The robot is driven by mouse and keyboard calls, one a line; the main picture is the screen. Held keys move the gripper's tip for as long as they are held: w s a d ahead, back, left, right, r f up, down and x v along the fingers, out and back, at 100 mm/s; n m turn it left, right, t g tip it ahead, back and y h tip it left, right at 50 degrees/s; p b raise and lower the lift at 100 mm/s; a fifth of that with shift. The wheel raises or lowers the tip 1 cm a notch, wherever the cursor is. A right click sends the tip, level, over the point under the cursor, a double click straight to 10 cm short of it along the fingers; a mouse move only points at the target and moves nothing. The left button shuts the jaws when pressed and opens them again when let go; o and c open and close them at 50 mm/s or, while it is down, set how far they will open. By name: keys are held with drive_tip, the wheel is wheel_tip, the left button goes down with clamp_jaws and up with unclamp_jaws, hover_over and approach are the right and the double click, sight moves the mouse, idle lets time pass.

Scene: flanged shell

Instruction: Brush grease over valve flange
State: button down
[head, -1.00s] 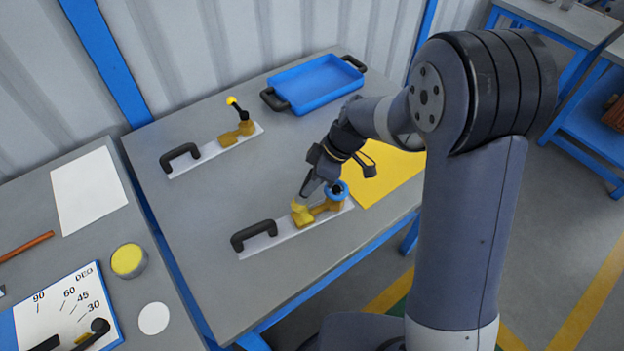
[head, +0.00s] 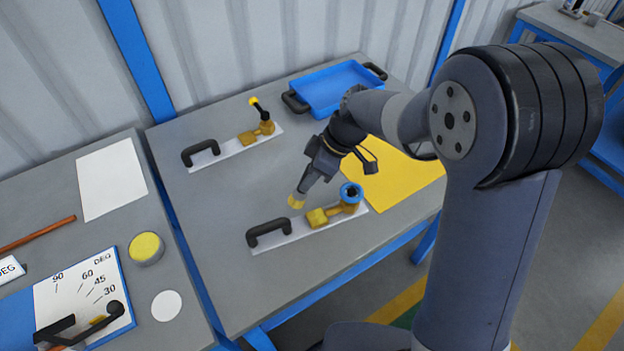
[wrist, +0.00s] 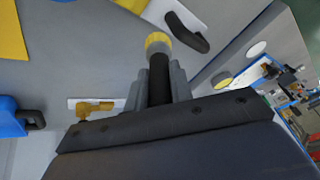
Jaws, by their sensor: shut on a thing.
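My gripper (head: 312,180) is shut on a dark-handled brush (wrist: 159,75) with a yellow tip. The brush tip (head: 297,201) is just left of and apart from the brass valve's flange in the head view. That brass valve (head: 330,214) with a blue round handwheel (head: 351,193) is on the near white plate with a black handle. A second brass valve (head: 262,131) with a black, yellow-tipped lever is on the far plate. A round tin of yellow grease (head: 146,247) stands on the left bench.
A blue tray (head: 335,88) with black handles lies at the back. A yellow sheet (head: 405,170) lies to the right. On the left bench are a white sheet (head: 111,180), a white disc (head: 167,305) and an angle gauge board (head: 80,295). The table between the two plates is clear.

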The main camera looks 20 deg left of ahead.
drive_tip(key=shift+r+p, duration=0.65)
drive_tip(key=shift+r, duration=1)
